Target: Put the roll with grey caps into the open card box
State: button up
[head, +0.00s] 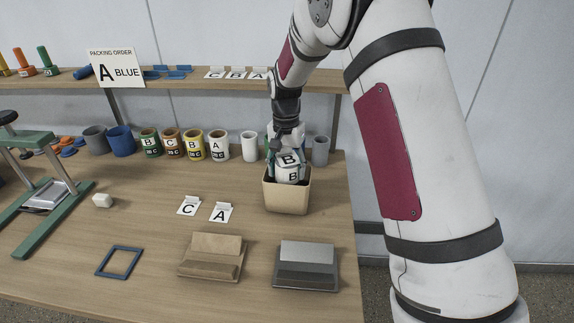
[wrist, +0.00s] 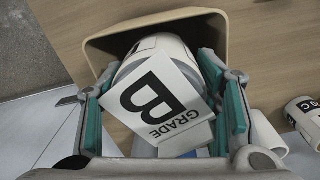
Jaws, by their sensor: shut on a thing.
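My gripper (head: 286,150) is shut on a white roll (head: 291,175) with B labels. The roll is held upright or slightly tilted at the mouth of the tan open box (head: 287,201), its lower end hidden behind the front wall. In the wrist view the teal finger pads sit on both sides of the roll (wrist: 150,62), and a "GRADE B" card (wrist: 160,103) stands in front of it. The box rim (wrist: 150,25) curves around the roll's far end. A blue patch shows below the card.
A row of labelled rolls (head: 196,144) and plain cups stands at the back, with a grey one (head: 320,150) right of the box. Cards C (head: 188,206) and A (head: 221,212) lie left of it. Brown (head: 212,258) and grey (head: 305,267) holders stand in front. A sign (head: 116,67) reads "A BLUE".

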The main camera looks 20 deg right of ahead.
jog(key=o, duration=1.4)
jog(key=shift+c, duration=0.2)
jog(key=o, duration=0.5)
jog(key=shift+c, duration=0.2)
jog(key=shift+r+p, duration=0.85)
jog(key=shift+r, duration=4.1)
